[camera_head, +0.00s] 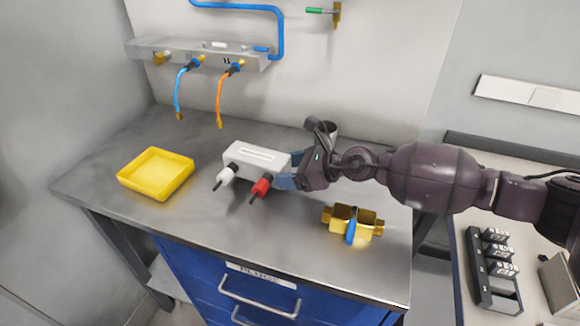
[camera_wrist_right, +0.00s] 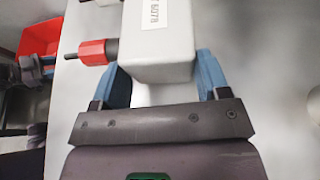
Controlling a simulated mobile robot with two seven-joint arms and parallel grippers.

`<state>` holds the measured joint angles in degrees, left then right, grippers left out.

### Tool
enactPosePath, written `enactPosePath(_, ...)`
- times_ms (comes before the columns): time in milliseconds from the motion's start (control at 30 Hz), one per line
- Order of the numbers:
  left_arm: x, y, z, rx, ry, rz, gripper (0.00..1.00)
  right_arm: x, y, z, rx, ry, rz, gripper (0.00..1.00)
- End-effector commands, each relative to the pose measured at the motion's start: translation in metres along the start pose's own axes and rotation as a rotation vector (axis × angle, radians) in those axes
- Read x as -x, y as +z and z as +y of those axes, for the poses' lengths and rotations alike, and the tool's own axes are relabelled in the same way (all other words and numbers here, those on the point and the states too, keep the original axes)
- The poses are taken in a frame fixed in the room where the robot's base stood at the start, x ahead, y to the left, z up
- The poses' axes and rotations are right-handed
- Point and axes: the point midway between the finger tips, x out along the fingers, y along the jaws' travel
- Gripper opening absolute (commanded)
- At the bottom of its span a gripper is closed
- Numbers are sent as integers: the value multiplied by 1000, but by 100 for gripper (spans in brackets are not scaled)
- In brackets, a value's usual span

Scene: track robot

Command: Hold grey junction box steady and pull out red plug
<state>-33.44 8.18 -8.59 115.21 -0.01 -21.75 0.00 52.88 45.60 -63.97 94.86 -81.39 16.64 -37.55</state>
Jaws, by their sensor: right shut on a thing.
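The grey junction box (camera_head: 255,160) looks pale and stands on the metal worktop. A white plug (camera_head: 226,173) and a red plug (camera_head: 261,188) sit in its front side, each with a dark tip. My right gripper (camera_head: 288,170) comes from the right and is shut on the box's right end, with blue fingers on both sides. The right wrist view shows the labelled box (camera_wrist_right: 160,45) between the two fingers, with the red plug (camera_wrist_right: 96,51) still seated in its side, next to one finger. My left gripper is not seen in the head view.
A yellow tray (camera_head: 131,182) is at the left of the worktop (camera_head: 200,215). A brass valve with a blue handle (camera_head: 351,232) lies at the front right. Blue and orange hoses (camera_head: 219,95) hang from a wall manifold behind.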

Motion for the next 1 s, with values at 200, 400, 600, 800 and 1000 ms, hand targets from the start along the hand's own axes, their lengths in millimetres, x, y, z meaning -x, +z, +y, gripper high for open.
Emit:
enactPosePath(200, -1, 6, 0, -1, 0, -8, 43, -4, -8, 0, 0, -1, -3, 36)
enactPosePath(400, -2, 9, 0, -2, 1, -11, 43, -7, -15, 0, 0, -1, -2, 36)
enactPosePath(600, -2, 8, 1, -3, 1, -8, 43, -9, -20, 0, 0, -1, -2, 36)
enactPosePath(800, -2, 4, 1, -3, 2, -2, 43, -9, -20, 0, 1, -1, -3, 36)
enactPosePath(1000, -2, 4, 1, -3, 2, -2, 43, -9, -20, 0, 1, -1, -3, 36)
